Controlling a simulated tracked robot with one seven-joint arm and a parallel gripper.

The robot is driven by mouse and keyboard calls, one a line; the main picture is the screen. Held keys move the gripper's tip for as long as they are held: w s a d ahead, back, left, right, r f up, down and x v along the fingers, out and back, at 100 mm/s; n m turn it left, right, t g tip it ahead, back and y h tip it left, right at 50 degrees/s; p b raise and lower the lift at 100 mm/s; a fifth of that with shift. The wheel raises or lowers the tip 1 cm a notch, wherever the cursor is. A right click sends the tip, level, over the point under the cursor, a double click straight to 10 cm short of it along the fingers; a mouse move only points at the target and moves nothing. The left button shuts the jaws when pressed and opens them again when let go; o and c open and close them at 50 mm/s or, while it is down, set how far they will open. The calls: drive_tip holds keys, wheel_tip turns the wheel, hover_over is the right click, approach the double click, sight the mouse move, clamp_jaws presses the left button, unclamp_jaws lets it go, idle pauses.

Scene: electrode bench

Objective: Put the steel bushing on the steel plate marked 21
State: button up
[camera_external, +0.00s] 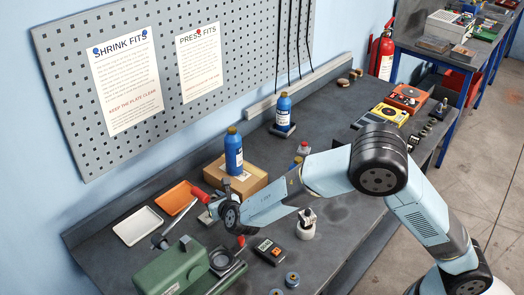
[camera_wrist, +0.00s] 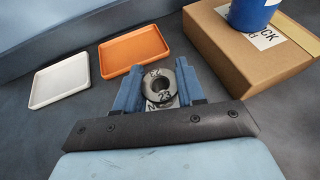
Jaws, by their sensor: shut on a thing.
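In the wrist view my gripper (camera_wrist: 158,76) has its two blue fingers shut on the steel bushing (camera_wrist: 177,88), a short grey ring with a dark hole. Dark characters that look like 23 show by the ring's near side, but I cannot tell what surface bears them. Whether the bushing touches anything below is hidden. In the external view my arm reaches left over the bench; my fingers and the bushing are not clear there. I cannot make out a steel plate marked 21 in either view.
A white tray (camera_wrist: 60,82) and an orange tray (camera_wrist: 134,53) lie beyond my gripper to the left. A cardboard box (camera_wrist: 235,50) with a blue bottle (camera_wrist: 250,12) stands at right. A green machine (camera_external: 172,272) and a black meter (camera_external: 269,251) are on the near bench.

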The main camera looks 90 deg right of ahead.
drive_tip(key=shift+w+d+f, duration=0.2)
drive_tip(key=shift+w+f, duration=0.25)
drive_tip(key=shift+f, duration=0.2)
drive_tip(key=shift+w+d+f, duration=0.2)
drive_tip(key=shift+w+f, duration=0.25)
drive_tip(key=shift+f, duration=0.15)
wheel_tip(320, 180, down, 3)
drive_tip(key=shift+r, duration=0.1)
drive_tip(key=o, duration=1.1)
